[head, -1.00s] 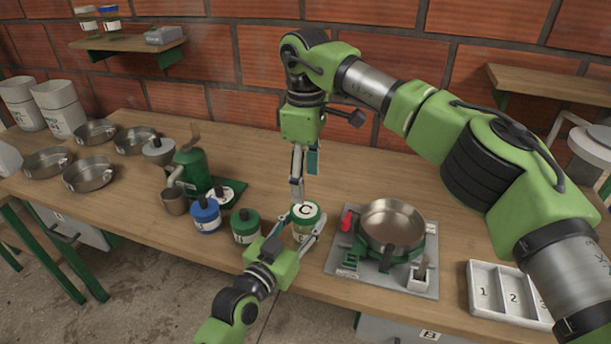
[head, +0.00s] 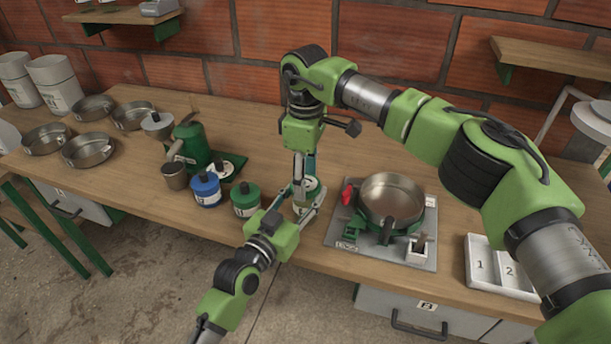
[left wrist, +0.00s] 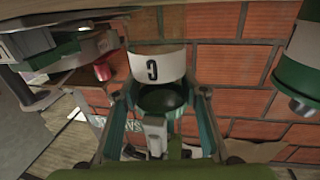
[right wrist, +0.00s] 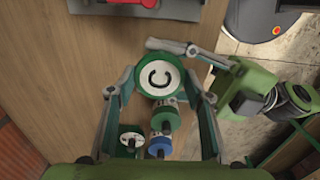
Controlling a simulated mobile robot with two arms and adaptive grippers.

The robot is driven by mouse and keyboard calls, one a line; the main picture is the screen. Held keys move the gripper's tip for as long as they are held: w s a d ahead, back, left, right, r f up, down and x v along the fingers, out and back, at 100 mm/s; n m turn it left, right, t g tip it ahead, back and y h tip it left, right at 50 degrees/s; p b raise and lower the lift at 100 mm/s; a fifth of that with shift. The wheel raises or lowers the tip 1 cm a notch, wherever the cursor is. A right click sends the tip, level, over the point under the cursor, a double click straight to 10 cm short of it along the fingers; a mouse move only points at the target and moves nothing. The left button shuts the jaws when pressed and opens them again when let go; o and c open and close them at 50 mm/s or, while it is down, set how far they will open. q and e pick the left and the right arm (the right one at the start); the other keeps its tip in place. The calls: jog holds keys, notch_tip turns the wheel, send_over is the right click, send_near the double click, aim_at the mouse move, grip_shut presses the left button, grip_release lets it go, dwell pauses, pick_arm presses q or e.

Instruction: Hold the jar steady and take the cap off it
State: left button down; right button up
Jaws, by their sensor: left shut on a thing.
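My left gripper (head: 302,212) is shut on the jar's body from the front. My right gripper (right wrist: 158,80) points down from above, open, with its fingertips on either side of the cap. Narrow gaps seem to show beside the cap; I cannot tell whether either finger touches it. In the head view, a right finger partly hides the jar.
A green-capped jar (head: 245,200) and a blue-capped jar (head: 207,190) stand close on the left. A pan (head: 391,200) sits on a grey-based device on the right. A numbered tray (head: 480,266) lies farther right. Several metal pans are at far left.

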jog(key=c, duration=0.4)
jog(key=n, duration=0.6)
jog(key=shift+n, duration=0.4)
jog(key=n, duration=0.3)
jog(key=shift+n, duration=0.3)
jog(key=n, duration=0.3)
jog(key=shift+w+n, duration=0.1)
jog(key=shift+n, duration=0.2)
jog(key=n, duration=0.7)
jog(key=shift+r, duration=0.1)
jog(key=n, duration=1.9)
jog(key=shift+n, duration=0.4)
jog(key=n, duration=0.7)
pick_arm(q)
jog(key=shift+f, duration=0.1)
pick_arm(e)
jog(key=n, duration=0.6)
